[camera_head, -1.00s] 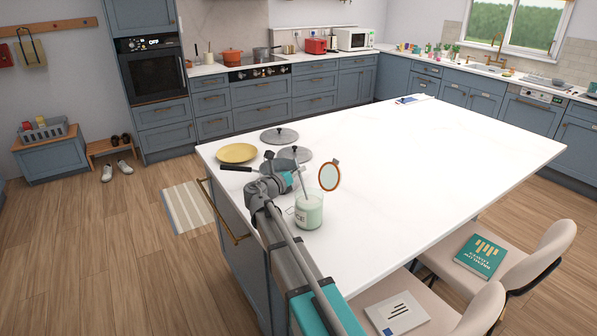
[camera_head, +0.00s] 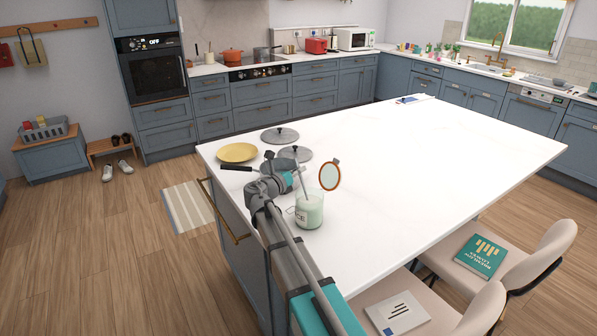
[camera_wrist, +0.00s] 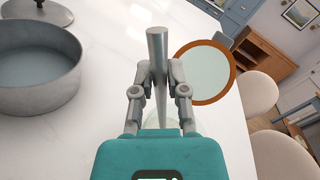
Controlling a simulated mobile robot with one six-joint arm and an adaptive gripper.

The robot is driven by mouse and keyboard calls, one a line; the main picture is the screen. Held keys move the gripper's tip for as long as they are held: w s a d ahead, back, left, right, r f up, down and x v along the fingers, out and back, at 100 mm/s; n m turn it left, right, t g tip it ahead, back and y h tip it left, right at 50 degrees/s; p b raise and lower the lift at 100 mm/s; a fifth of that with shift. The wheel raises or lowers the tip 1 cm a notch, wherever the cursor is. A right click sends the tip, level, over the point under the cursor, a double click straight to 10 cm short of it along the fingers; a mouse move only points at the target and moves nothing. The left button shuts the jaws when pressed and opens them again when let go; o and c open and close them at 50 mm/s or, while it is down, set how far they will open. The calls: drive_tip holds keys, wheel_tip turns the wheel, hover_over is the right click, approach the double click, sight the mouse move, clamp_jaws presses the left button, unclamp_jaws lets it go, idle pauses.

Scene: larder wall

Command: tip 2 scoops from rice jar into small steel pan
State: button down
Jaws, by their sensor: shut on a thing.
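The rice jar (camera_head: 309,212) is glass with pale contents, standing on the island's near left part. Its round orange-rimmed lid (camera_head: 330,176) stands tilted up behind it and also shows in the wrist view (camera_wrist: 205,73). My gripper (camera_wrist: 160,75) is shut on a grey steel scoop handle (camera_wrist: 157,45). In the head view the handle (camera_head: 303,181) slants down toward the jar's mouth. The scoop's bowl is hidden. The small steel pan (camera_wrist: 35,98) is left of my gripper in the wrist view, and my wrist partly covers it in the head view (camera_head: 288,153).
A yellow plate (camera_head: 237,152) and two grey lids (camera_head: 280,135) (camera_head: 295,155) lie around the pan. The island top (camera_head: 420,150) is clear to the right. Chairs with books (camera_head: 398,313) stand along its near side.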

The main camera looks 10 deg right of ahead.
drive_tip(key=shift+r+p, duration=4.6)
drive_tip(key=shift+r, duration=0.1)
drive_tip(key=shift+s, duration=0.1)
